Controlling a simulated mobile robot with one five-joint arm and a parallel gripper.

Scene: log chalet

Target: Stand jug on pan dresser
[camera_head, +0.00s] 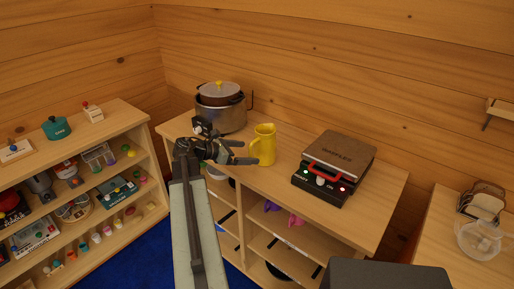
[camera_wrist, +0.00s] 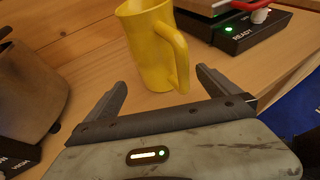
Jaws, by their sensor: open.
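A yellow jug (camera_head: 263,145) stands upright on the wooden dresser top (camera_head: 290,150), between a steel pot and a waffle maker. In the wrist view the jug (camera_wrist: 152,50) stands just beyond my fingertips, its handle turned toward the right finger. My gripper (camera_head: 247,152) is open and empty, close to the jug's left side in the head view. In the wrist view the open fingers (camera_wrist: 160,88) point toward the jug, with its lower part between them or just beyond; I cannot tell whether they touch it.
A steel pot (camera_head: 222,115) stands behind my gripper. The waffle maker (camera_head: 338,161) sits to the right with lit lamps. A shelf unit (camera_head: 135,112) with toys stands left. Another wooden surface with a glass bowl (camera_head: 478,240) is at right.

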